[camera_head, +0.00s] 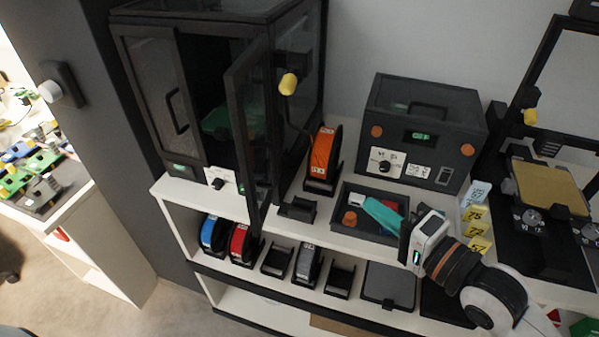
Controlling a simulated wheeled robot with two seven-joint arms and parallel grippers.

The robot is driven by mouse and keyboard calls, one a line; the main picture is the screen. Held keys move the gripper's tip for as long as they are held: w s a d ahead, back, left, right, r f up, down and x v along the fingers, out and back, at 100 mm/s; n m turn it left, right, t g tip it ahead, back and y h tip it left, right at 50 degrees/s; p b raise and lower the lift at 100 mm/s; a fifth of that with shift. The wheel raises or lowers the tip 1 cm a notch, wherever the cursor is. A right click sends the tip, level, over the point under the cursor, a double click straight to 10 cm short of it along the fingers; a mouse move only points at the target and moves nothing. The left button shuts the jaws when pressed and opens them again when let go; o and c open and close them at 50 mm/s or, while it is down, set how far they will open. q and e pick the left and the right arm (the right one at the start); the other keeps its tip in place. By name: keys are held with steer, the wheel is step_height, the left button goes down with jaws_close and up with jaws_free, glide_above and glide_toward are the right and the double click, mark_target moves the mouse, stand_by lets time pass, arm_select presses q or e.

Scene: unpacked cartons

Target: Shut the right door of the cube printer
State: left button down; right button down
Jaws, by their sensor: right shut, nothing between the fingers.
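The cube printer (222,95) is a dark-framed cabinet on the white shelf at upper left. Its left door (160,97) is shut and has a dark handle. Its right door (250,132) stands open, swung out toward me, and the dark inside shows beside it. My right gripper (407,238) is shut and empty at lower right, in front of the dark tray. It is well to the right of the open door and apart from it. My left gripper is not in view.
An orange spool (324,152) stands right of the printer. A dark tray (350,226) with a teal item lies between the door and my right gripper. A dark box with a dial (420,128) stands behind. Spools and holders fill the shelf below.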

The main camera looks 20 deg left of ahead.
mark_target(270, 146)
steer(key=s+r+g+y, duration=0.1)
steer(key=s+r+y, duration=0.1)
steer(key=s+r, duration=0.15)
steer(key=w+a+p, duration=0.3)
steer(key=a+p, duration=0.1)
steer(key=a, duration=0.9)
steer(key=shift+w+a+r+m+g, duration=0.3)
steer(key=shift+w+a+r+m, duration=0.05)
steer(key=shift+a+r+m, duration=0.1)
